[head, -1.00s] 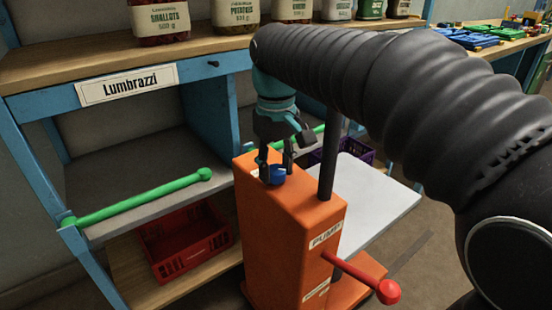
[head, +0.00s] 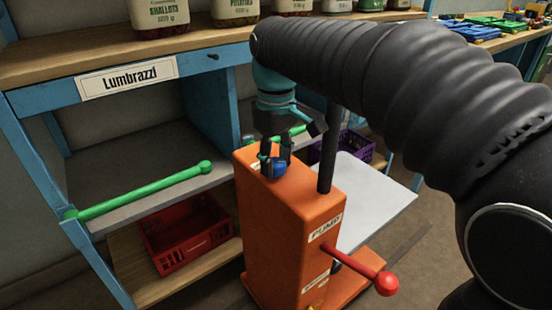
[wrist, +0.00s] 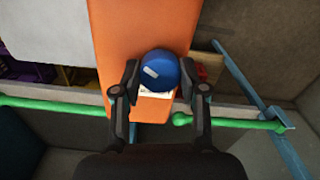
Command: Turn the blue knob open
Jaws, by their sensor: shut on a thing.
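The blue knob (head: 279,167) sits on top of the orange pump housing (head: 290,205). In the wrist view the knob (wrist: 158,70) is round, with a short white mark on its upper left face. My gripper (head: 274,160) reaches down from above and is shut on the knob, one finger on each side. In the wrist view my gripper's fingertips (wrist: 158,78) flank the knob left and right. In the head view the fingers partly hide the knob.
A dark post (head: 328,150) rises from the housing close to my gripper. A red-ended lever (head: 386,283) sticks out in front. A green bar (head: 140,190) runs along the blue shelf at left, above a red crate (head: 188,238). A white board (head: 370,195) lies to the right.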

